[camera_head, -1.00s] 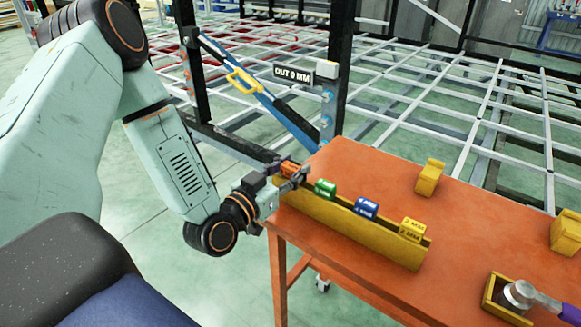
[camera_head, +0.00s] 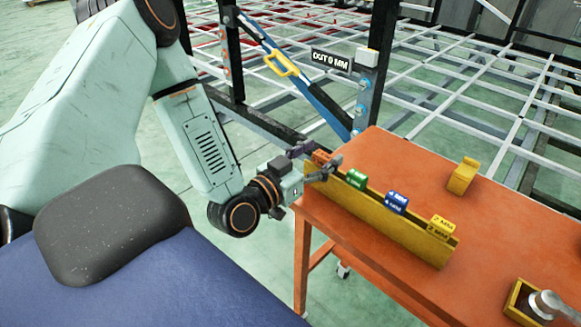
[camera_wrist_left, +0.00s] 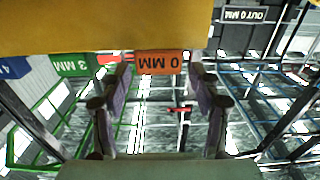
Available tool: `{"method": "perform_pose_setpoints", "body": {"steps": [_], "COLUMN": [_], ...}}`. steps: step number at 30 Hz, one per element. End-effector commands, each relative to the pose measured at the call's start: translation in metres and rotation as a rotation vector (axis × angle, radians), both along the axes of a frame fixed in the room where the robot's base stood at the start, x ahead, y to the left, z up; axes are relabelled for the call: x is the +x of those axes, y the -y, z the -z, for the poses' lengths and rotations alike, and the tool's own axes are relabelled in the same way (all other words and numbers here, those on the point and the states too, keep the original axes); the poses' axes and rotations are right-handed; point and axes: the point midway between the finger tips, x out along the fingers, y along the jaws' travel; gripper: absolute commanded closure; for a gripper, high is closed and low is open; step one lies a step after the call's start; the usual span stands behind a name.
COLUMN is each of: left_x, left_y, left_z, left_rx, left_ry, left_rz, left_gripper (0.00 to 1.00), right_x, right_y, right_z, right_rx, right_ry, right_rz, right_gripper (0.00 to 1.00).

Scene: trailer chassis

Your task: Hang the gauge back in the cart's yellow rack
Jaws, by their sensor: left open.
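The orange gauge (camera_head: 321,156), marked 0 MM, sits at the left end of the long yellow rack (camera_head: 405,230) on the cart's top. It also shows in the left wrist view (camera_wrist_left: 160,62), with its lettering upside down against the yellow rack wall (camera_wrist_left: 100,28). My left gripper (camera_head: 318,160) is open, with one finger on each side of the orange gauge. In the left wrist view the fingers (camera_wrist_left: 160,88) stand apart with gaps beside the tag. The gauge's lower part is hidden. My right gripper is not in view.
Green (camera_head: 356,179), blue (camera_head: 396,202) and yellow (camera_head: 441,228) tags stand along the same rack. The orange cart top (camera_head: 440,185) also holds a yellow block (camera_head: 462,176) and a box with a round-headed tool (camera_head: 545,303). A dark post and the chassis grid lie behind.

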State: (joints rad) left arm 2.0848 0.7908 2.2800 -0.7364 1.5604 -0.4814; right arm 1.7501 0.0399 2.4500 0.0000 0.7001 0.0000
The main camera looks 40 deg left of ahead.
Motion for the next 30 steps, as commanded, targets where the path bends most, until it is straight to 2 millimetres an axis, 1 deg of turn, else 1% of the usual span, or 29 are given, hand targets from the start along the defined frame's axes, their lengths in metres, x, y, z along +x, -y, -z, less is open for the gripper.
{"method": "perform_pose_setpoints", "body": {"steps": [1,12,15,18,22,23,26,28,30], "left_x": [-0.009,-0.073,-0.087,-0.096,-0.102,-0.101,-0.100,-0.102,-0.110], "left_y": [-0.002,-0.007,-0.007,-0.008,-0.006,-0.003,0.015,0.034,0.052], "left_z": [-0.002,-0.002,-0.002,-0.001,0.001,0.004,0.025,0.049,0.076], "left_rx": [-0.006,-0.004,-0.002,-0.001,-0.001,-0.003,-0.019,-0.034,-0.050], "left_ry": [-0.002,-0.004,-0.002,-0.001,-0.011,-0.025,-0.133,-0.261,-0.409], "left_rz": [-0.005,-0.005,-0.003,-0.002,0.006,0.016,0.071,0.123,0.166], "left_gripper": [0.37,0.37,0.37,0.37,0.37,0.37,0.37,0.37,0.37], "right_x": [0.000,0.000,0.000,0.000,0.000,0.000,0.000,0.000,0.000], "right_y": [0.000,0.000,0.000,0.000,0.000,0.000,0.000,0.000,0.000], "right_z": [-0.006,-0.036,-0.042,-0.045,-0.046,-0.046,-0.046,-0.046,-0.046], "right_rx": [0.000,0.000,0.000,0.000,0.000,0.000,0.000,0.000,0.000], "right_ry": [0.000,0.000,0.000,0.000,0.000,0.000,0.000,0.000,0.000], "right_rz": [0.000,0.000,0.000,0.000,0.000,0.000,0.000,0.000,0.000], "right_gripper": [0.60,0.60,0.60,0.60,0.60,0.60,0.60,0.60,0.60]}}
